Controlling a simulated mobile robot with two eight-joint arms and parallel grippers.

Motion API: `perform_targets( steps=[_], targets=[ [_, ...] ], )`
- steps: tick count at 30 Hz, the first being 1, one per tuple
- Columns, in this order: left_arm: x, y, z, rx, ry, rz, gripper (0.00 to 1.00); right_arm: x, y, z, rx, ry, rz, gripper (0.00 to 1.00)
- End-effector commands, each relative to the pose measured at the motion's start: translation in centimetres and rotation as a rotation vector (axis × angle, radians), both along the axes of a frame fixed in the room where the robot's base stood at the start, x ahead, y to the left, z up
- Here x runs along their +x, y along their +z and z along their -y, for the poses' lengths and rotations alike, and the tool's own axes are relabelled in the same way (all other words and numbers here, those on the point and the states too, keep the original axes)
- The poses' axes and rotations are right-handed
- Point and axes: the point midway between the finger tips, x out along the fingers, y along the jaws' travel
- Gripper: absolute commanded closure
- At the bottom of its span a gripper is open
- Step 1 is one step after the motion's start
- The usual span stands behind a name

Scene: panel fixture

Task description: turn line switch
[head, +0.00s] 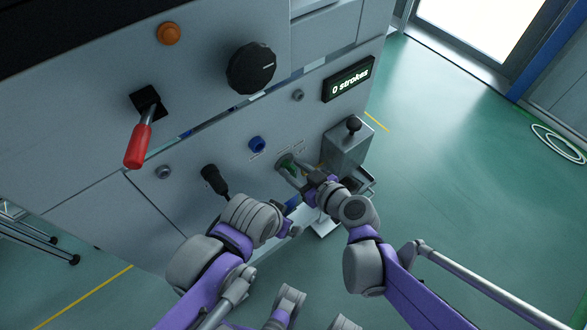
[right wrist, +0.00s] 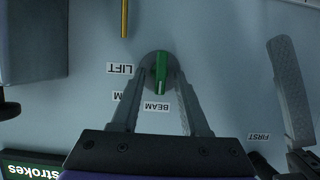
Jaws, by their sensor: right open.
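The line switch is a small green rotary knob (right wrist: 161,75) on a round grey base, with labels LIFT and BEAM and a partly covered one around it. It also shows in the head view as a green knob (head: 288,167) low on the grey panel. My right gripper (right wrist: 162,88) is open, one finger on each side of the knob; whether either finger touches it I cannot tell. In the head view the right gripper (head: 300,174) reaches the panel at the knob and partly covers it.
The panel carries a red-handled lever (head: 139,145), a black dial (head: 251,68), an orange button (head: 169,33), a blue button (head: 257,144) and a black handle (head: 214,180). A display (head: 348,79) reads "0 strokes". A box with a black ball knob (head: 354,124) stands right of the switch.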

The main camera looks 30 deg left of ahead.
Motion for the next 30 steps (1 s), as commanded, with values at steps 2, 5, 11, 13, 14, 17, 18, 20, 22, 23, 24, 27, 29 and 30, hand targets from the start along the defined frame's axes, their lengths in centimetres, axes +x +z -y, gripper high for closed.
perform_targets(
  steps=[2, 5, 11, 13, 14, 17, 18, 20, 22, 23, 24, 27, 29, 30],
  targets=[
    [-0.01, -0.04, 0.0, 0.0, 0.0, 0.0, 0.01, 0.1, -0.12, -0.24, 0.0, -0.001, 0.0, 0.55],
    [-0.01, -0.04, 0.0, 0.0, 0.0, 0.0, 0.01, 0.13, -0.14, -0.29, 0.0, -0.001, 0.0, 0.55],
    [-0.01, -0.03, 0.0, 0.0, 0.0, 0.0, 0.01, 0.12, -0.13, -0.27, 0.0, -0.001, 0.0, 0.64],
    [-0.01, -0.03, 0.0, 0.0, 0.0, 0.0, 0.01, 0.12, -0.13, -0.26, 0.0, -0.001, 0.0, 0.77],
    [-0.01, -0.03, 0.0, 0.0, 0.0, 0.0, 0.01, 0.12, -0.13, -0.26, 0.0, -0.001, 0.0, 0.82],
    [0.0, -0.02, 0.0, 0.0, 0.0, 0.0, 0.01, 0.12, -0.13, -0.26, 0.0, -0.001, 0.0, 1.0],
    [0.0, -0.02, 0.0, 0.0, 0.0, 0.0, 0.01, 0.12, -0.13, -0.26, 0.0, -0.001, 0.0, 1.0],
    [-0.01, -0.03, 0.0, 0.0, 0.0, 0.0, 0.01, 0.11, -0.12, -0.25, 0.0, -0.001, 0.0, 1.0],
    [0.0, -0.02, 0.0, 0.0, 0.0, 0.0, 0.01, 0.11, -0.12, -0.25, 0.0, -0.001, 0.0, 1.0],
    [0.0, -0.02, 0.0, 0.0, 0.0, 0.0, 0.01, 0.11, -0.12, -0.25, 0.0, -0.001, 0.0, 1.0],
    [-0.01, -0.03, 0.0, 0.0, 0.0, 0.0, 0.01, 0.11, -0.12, -0.25, 0.0, -0.001, 0.0, 1.0],
    [-0.01, -0.05, 0.0, 0.0, 0.0, 0.0, 0.01, 0.12, -0.12, -0.25, 0.002, -0.001, -0.005, 1.0],
    [-0.01, -0.08, 0.0, 0.0, 0.0, 0.0, 0.01, 0.14, -0.13, -0.23, 0.004, 0.0, -0.013, 1.0],
    [-0.01, -0.12, 0.0, 0.0, 0.0, 0.0, 0.01, 0.15, -0.15, -0.24, 0.008, -0.001, -0.021, 1.0]
  ],
)
